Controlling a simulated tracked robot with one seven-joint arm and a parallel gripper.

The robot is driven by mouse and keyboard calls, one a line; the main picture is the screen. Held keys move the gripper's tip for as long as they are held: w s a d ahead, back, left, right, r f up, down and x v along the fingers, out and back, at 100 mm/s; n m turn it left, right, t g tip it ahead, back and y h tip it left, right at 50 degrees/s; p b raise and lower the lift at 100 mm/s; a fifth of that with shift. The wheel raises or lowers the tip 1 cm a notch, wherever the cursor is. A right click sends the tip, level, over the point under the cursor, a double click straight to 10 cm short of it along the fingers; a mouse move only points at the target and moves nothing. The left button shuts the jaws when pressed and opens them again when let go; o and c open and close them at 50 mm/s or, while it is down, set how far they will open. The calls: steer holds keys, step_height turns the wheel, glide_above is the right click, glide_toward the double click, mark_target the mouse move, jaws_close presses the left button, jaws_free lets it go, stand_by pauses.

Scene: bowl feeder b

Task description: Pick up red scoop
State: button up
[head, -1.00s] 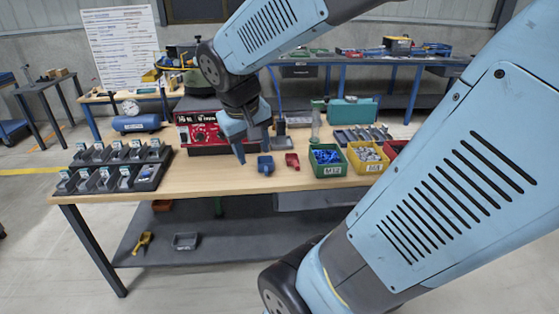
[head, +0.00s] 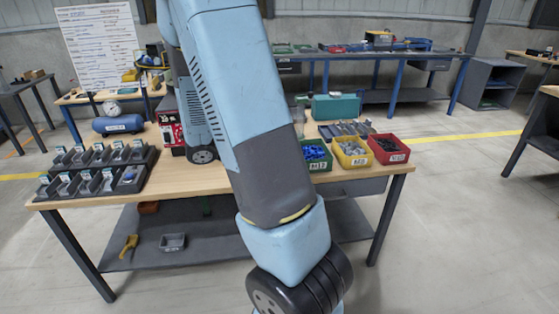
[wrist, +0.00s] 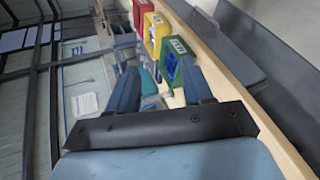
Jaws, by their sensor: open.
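The red scoop is not visible now: my arm covers the middle of the workbench (head: 190,180) in the head view, and I cannot make the scoop out in the wrist view. The blue scoop seen beside it earlier is hidden too. My gripper (wrist: 160,84) shows in the wrist view with its two blue fingers apart and nothing seen between them. In the head view the gripper is hidden behind my arm.
A green bin (head: 319,166), a yellow bin (head: 357,161) and a red bin (head: 398,157) stand at the bench's right; they also appear beyond my fingers in the wrist view. A black compartment tray (head: 133,188) is at left. A teal case (head: 335,106) stands behind.

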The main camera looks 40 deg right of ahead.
steer(key=w+d+f+n+t+h, duration=0.2)
steer(key=w+f+n+t, duration=0.25)
steer(key=f, duration=0.35)
steer(key=w+d+f+n+t+h, duration=0.25)
steer(key=w+f+n+t, duration=0.2)
steer(key=f, duration=0.35)
steer(key=shift+m+y, duration=0.35)
steer(key=shift+m, duration=0.15)
steer(key=x, duration=0.8)
steer(key=shift+w+d+f, duration=0.15)
steer(key=shift+d, duration=0.1)
steer(key=shift+s+x, duration=0.2)
steer(key=shift+x, duration=2.45)
jaws_close()
